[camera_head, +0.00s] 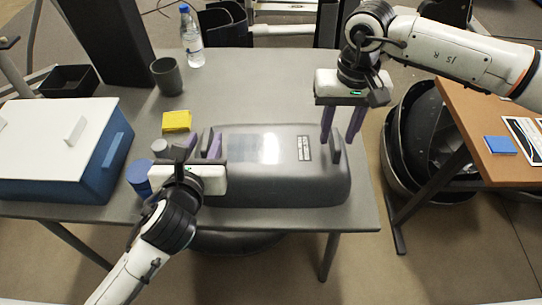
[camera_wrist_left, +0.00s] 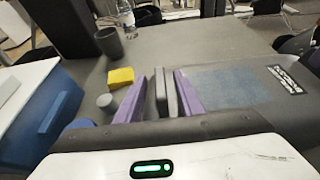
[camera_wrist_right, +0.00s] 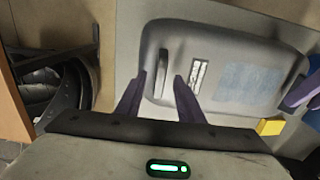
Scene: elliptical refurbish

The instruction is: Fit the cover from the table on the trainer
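The cover (camera_head: 275,184) is a long dark grey shell with a glossy patch and a label. It lies on the grey table, with an upright handle at each end. My left gripper (camera_head: 200,146) is open at its left end; in the left wrist view the purple fingers stand on either side of the left handle (camera_wrist_left: 161,92), with gaps showing. My right gripper (camera_head: 341,138) is open over the right end; in the right wrist view the right handle (camera_wrist_right: 162,74) shows between its fingertips. Neither gripper visibly clamps it. I cannot clearly identify the trainer in these views.
A blue box with a white lid (camera_head: 60,135) stands left. A yellow sponge (camera_head: 177,121), a dark cup (camera_head: 166,76), a bottle (camera_head: 191,38) and a blue cylinder (camera_head: 138,176) stand near the cover. A brown table (camera_head: 490,120) is right, beside dark round shells (camera_head: 415,125).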

